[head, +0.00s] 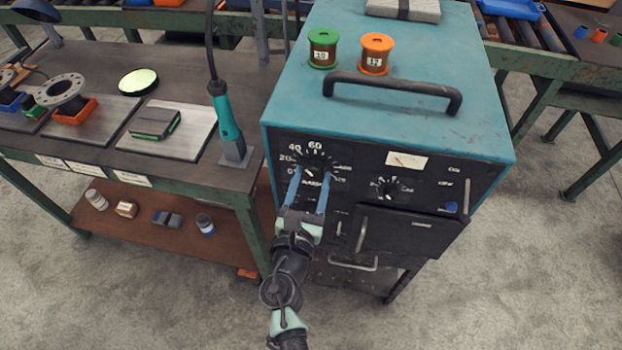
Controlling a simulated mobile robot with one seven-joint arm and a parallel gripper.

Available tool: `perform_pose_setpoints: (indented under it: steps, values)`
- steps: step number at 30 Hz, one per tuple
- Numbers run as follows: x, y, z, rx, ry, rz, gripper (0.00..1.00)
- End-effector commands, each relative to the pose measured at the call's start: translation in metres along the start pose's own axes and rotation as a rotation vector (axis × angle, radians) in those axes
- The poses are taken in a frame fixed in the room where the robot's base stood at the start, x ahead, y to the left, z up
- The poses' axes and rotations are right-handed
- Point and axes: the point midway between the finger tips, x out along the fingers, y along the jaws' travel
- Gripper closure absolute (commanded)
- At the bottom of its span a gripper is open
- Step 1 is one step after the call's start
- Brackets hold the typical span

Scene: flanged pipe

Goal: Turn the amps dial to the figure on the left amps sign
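The amps dial (311,171) is on the black front panel of a teal machine, with a white scale around it reading 20, 40 and 60 on its left and upper side. The figures on the right side are too small to read. My gripper (311,174) is in front of the panel, with one blue finger on each side of the dial. The fingers stand apart; I cannot tell whether they touch the knob. The dial's pointer is too small to read. White signs (88,168) line the left bench's front edge; their text is illegible, and I cannot tell which is the left amps sign.
A second, smaller dial (390,187) and a meter (406,160) sit right of the amps dial. A black handle (392,88) and green (322,48) and orange (376,54) spools are on the machine top. A teal torch (229,125) stands on the bench to the left.

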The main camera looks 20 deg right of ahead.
Motion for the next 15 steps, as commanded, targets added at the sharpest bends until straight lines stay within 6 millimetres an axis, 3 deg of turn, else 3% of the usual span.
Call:
perform_pose_setpoints:
  steps: [1,9,15]
  values:
    - [-0.0002,0.0001,0.0,0.0,0.0,0.0,0.53]
    - [-0.0003,0.0001,-0.0001,0.0,0.0,0.0,1.0]
    - [-0.0004,0.0,-0.0007,0.01,0.0,0.0,1.0]
